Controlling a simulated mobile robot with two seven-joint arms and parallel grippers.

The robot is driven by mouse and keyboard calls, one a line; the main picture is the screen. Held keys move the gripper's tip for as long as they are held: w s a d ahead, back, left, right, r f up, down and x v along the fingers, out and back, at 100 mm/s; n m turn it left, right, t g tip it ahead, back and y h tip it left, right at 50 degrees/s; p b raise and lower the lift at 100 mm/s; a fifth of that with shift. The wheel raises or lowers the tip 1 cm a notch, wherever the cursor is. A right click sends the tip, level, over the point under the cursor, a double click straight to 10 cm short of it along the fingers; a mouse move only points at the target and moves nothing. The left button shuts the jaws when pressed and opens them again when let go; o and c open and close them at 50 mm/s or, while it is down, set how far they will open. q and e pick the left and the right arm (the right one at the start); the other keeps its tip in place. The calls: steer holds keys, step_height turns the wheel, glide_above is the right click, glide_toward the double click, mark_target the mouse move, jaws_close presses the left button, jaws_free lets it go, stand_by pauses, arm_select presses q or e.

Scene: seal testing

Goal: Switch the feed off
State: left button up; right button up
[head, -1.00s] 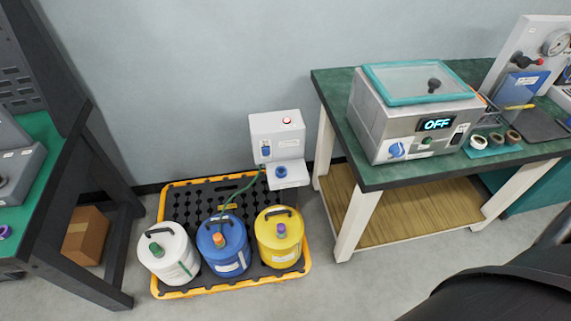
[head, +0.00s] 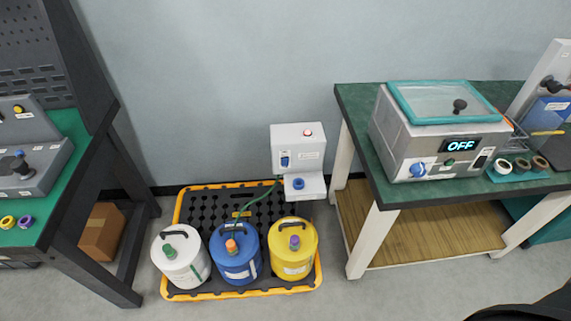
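A white feed unit (head: 299,140) is on the wall above the drum pallet. It has a red button (head: 308,132) on top and a blue switch (head: 285,160) on its front left. Its lower ledge carries a blue round cap (head: 298,183). A green hose (head: 258,198) runs from the unit down toward the blue drum (head: 235,256). Whether the feed is on cannot be told from the switch at this size. Neither gripper shows; only a dark part of my own body is at the bottom right.
A yellow-edged black pallet (head: 168,289) holds the blue drum, a white drum (head: 181,262) and a yellow drum (head: 292,252). A green-topped table (head: 357,110) at right carries a steel bath (head: 440,140) reading OFF. A dark bench (head: 90,165) stands left. Grey floor is clear in front.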

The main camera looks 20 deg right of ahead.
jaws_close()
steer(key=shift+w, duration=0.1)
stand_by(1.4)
